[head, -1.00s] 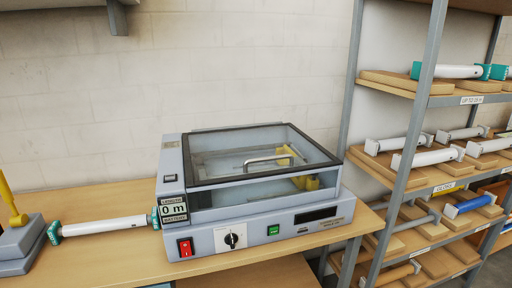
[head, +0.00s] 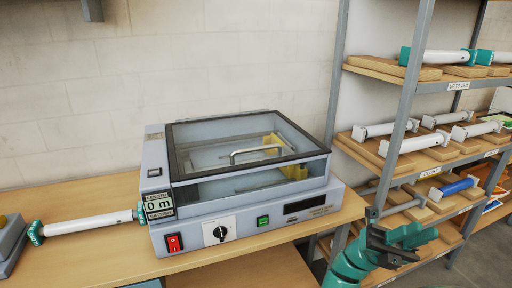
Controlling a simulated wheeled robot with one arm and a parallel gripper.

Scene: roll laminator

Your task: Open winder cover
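The winder (head: 190,236) is a grey box machine on the wooden table. Its cover (head: 250,142), a clear lid with a dark frame, is down, and a silver bar handle (head: 256,152) shows on it. Yellow parts (head: 293,171) show inside through the clear panels. My gripper (head: 405,238), teal and dark, is at the lower right, in front of the shelf and to the right of the winder, apart from the cover. I cannot tell whether its fingers are open or shut.
A white roll with teal ends (head: 88,224) lies left of the winder on the table (head: 95,262). A metal shelf rack (head: 398,110) with several rolls on wooden boards stands close on the right. The space above the cover is clear.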

